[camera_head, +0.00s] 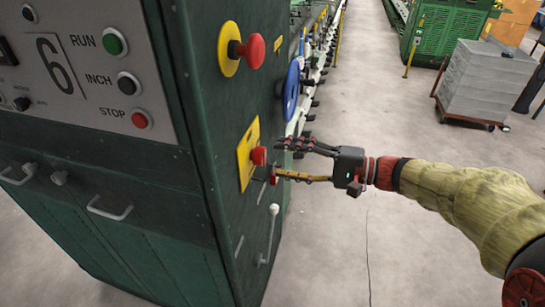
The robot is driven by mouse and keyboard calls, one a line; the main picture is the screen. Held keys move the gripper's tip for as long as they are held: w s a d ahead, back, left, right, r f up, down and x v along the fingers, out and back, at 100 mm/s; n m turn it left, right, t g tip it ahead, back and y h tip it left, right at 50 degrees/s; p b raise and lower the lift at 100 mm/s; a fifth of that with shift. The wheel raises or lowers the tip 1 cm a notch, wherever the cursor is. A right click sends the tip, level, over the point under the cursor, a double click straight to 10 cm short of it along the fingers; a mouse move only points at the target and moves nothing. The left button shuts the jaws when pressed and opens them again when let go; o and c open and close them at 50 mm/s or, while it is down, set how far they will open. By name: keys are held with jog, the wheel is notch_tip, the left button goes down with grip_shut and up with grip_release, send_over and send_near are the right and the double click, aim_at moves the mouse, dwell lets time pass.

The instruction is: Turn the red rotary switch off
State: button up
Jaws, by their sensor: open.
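A red knob (259,156) stands out from a square yellow plate (246,166) on the green cabinet's side face; it looks like the red rotary switch. Its exact turn angle is too small to tell. My gripper (278,158) comes in from the right, level with the knob. Nothing is held.
Above, a red mushroom button (256,51) sits on a round yellow plate. A blue disc (291,88) stands further along the side. Below is a white lever (271,230). A front panel (80,65) has RUN, INCH and STOP buttons. Open floor (400,130) lies right.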

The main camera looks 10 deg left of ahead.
jog(key=d, duration=0.7)
jog(key=shift+s+d+r, duration=0.25)
jog(key=shift+s, duration=0.05)
jog(key=s+d+f+m+g+h, duration=0.1)
jog(key=s+d+f+h, duration=0.35)
jog(key=f, duration=0.35)
jog(key=s+d+f+m+h, duration=0.1)
jog(key=s+d+f+h, duration=0.2)
jog(key=s+f+h, duration=0.3)
jog(key=s+d+n+t+h, duration=0.25)
jog(key=s+d+h, duration=0.25)
jog(key=s+d, duration=0.3)
jog(key=s+d+r+n+t+h, duration=0.1)
jog(key=d+r+n+t, duration=0.1)
jog(key=r, duration=0.4)
jog(key=shift+s+d+r+t+h, duration=0.25)
jog(key=shift+s+d+t+h, duration=0.15)
jog(key=shift+d, duration=0.2)
